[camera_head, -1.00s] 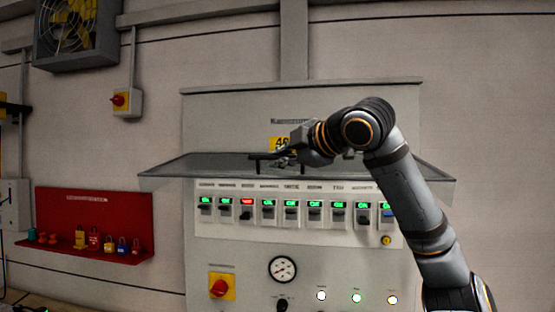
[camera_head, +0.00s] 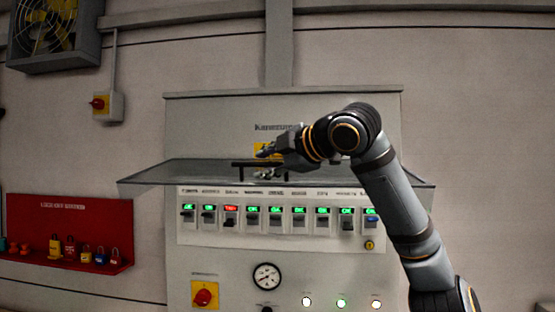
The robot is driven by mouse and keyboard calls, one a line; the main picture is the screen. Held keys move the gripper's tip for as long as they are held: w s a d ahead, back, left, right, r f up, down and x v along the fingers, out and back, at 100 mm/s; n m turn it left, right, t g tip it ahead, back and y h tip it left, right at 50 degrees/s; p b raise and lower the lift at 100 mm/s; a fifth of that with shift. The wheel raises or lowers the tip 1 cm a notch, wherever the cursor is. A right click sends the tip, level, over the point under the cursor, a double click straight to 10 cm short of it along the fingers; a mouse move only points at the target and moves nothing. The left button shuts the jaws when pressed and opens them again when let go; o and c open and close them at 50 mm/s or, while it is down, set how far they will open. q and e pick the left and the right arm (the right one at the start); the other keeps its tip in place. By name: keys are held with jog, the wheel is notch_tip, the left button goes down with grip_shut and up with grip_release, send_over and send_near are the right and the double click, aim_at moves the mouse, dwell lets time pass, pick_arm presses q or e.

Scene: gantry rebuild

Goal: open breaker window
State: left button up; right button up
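The breaker window (camera_head: 200,173) is a clear, dark-edged panel. It stands out from the cabinet nearly level, raised above the breaker row (camera_head: 275,212), which is uncovered. A black bar handle (camera_head: 243,164) shows on the window near its middle. My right gripper (camera_head: 266,152) is at the window's middle, close to the handle and partly in front of the yellow label. It is small and dark here, so I cannot tell whether its fingers are open or touch the handle. My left gripper is not in view.
Below the breakers are a gauge (camera_head: 266,276), a red rotary switch (camera_head: 204,295) on a yellow plate and several lamps. A red lockout board (camera_head: 66,226) with padlocks hangs at left. A fan (camera_head: 52,33) is at upper left. The wall right of my arm is clear.

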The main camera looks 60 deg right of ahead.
jog(key=v, duration=1.1)
jog(key=shift+s, duration=0.1)
